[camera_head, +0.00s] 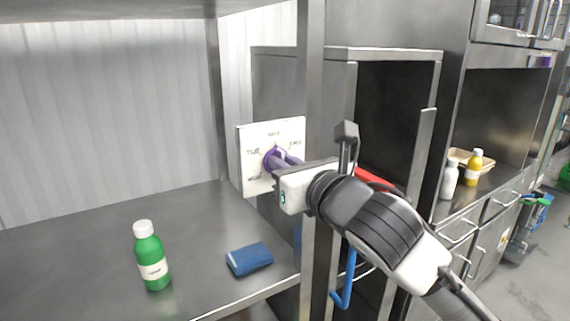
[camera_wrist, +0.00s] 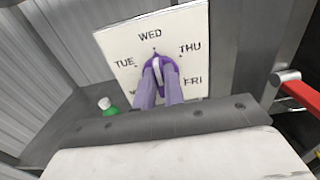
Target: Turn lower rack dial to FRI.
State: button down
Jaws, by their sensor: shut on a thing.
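The dial is a purple knob (camera_wrist: 158,72) on a white square plate (camera_head: 245,150) fixed at the rack's upright. In the wrist view the plate (camera_wrist: 118,52) shows WED at the top, TUE at the left, THU at the upper right and FRI at the right; a label at the lower left is partly hidden. A small mark at the knob's top lies below WED. My gripper (camera_wrist: 161,78) is shut on the knob, its two purple-grey fingers on either side of the knob's pale ridge. In the head view my gripper (camera_head: 284,162) reaches the knob from the right.
A steel post (camera_head: 311,60) stands close beside my gripper. A blue hook (camera_head: 347,285) hangs below my arm.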

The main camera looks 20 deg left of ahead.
jog(key=shift+m, duration=0.3)
jog(key=m+b, duration=0.1)
jog(key=m, duration=0.6)
jog(key=m+b, duration=0.2)
jog(key=m, duration=0.6)
jog(key=m+b, duration=0.2)
jog(key=m, duration=0.6)
jog(key=shift+w+d+f, duration=0.1)
jog(key=shift+w+f, duration=0.05)
jog(key=shift+f, duration=0.2)
jog(key=shift+m, duration=0.3)
jog(key=c, duration=1.5)
grip_release()
jog(key=shift+d, duration=0.1)
jog(key=b+v, duration=0.3)
jog(key=v, duration=1)
jog(key=shift+s+d, duration=0.25)
jog(key=shift+s, duration=0.05)
